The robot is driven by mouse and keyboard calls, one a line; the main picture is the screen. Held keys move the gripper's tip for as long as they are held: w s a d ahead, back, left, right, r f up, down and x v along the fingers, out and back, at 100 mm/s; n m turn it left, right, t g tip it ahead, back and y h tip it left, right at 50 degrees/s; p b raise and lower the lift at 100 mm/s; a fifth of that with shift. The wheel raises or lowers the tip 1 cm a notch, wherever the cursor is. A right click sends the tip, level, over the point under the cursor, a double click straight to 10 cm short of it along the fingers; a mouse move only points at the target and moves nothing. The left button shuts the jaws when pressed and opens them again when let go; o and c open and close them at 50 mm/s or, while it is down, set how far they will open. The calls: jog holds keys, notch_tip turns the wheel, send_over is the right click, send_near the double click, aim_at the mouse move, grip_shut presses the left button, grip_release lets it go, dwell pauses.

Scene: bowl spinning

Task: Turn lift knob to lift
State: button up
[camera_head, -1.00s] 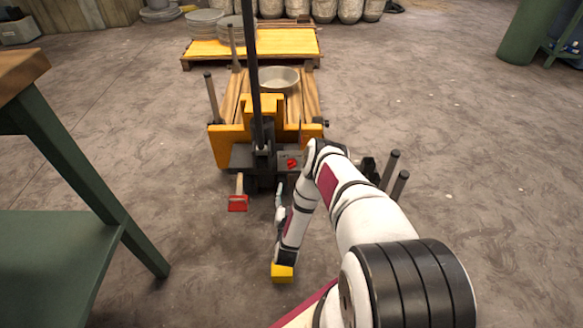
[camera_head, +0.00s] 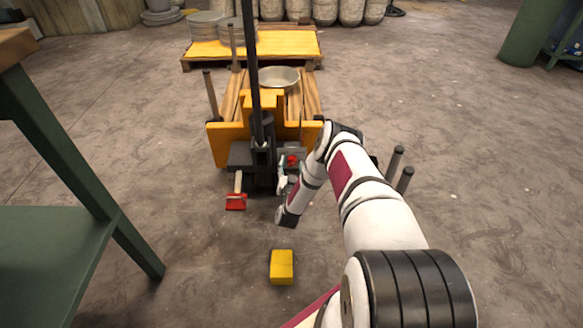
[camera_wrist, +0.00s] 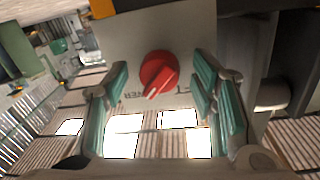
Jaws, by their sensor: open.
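The red lift knob (camera_wrist: 158,73) is round with a white pointer mark and sits on a pale grey panel (camera_wrist: 185,28). The mark points down and slightly left in the wrist view. Black lettering beside the knob is partly cut off or hidden. My gripper (camera_wrist: 159,82) is open, with one teal-padded finger to the left of the knob and one to the right. I see a gap on each side, and no clear contact. In the head view the knob (camera_head: 293,160) shows small and red on the yellow lift cart (camera_head: 222,143), with my gripper (camera_head: 284,175) right beside it.
A metal bowl (camera_head: 279,78) rests on the cart's wooden slats. A red pedal (camera_head: 236,202) sticks out at the cart's near side. A yellow block (camera_head: 282,267) lies on the floor. A green workbench (camera_head: 55,255) stands at left; the floor at right is mostly clear.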

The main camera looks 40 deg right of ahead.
jog(key=c, duration=1.1)
jog(key=shift+c, duration=0.2)
jog(key=shift+n, duration=0.4)
jog(key=n, duration=0.2)
jog(key=shift+a+n, duration=0.1)
jog(key=shift+n, duration=0.3)
jog(key=n, duration=0.5)
jog(key=shift+n+t, duration=0.3)
jog(key=shift+t, duration=0.1)
jog(key=n, duration=0.4)
jog(key=shift+d+n, duration=0.2)
jog(key=shift+n, duration=0.2)
jog(key=shift+s+d+n+t, duration=0.1)
jog(key=shift+n+t, duration=0.05)
jog(key=shift+n, duration=1)
jog(key=shift+s+n+t, duration=0.1)
jog(key=shift+n+t, duration=0.05)
jog(key=shift+n, duration=1)
